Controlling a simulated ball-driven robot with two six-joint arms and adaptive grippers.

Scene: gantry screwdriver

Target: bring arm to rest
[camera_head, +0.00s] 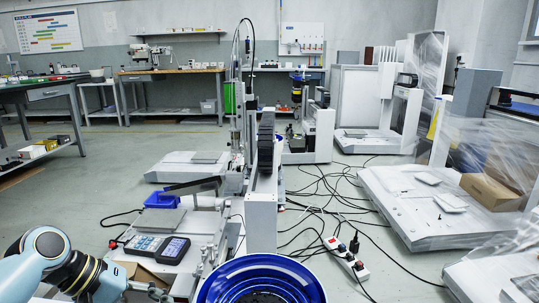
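My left arm (60,268) comes in from the lower left, low in front of the near bench-top machine. My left gripper (150,290) shows only as a small dark part at the bottom edge, near the cardboard box below the handheld controller. Its fingers are too small and cut off to tell open from shut, and I see nothing held in it. My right arm and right gripper are out of view. The gantry screwdriver machine (262,205) stands in the middle, with a tall vertical column and cable.
A blue round bowl (262,268) is at the bottom centre. A keypad controller (158,247) lies on the near machine, beside a blue bin (162,198). Cables and a power strip (346,258) lie on the floor to the right. Wrapped machines (425,205) stand farther right. Open floor lies left (80,200).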

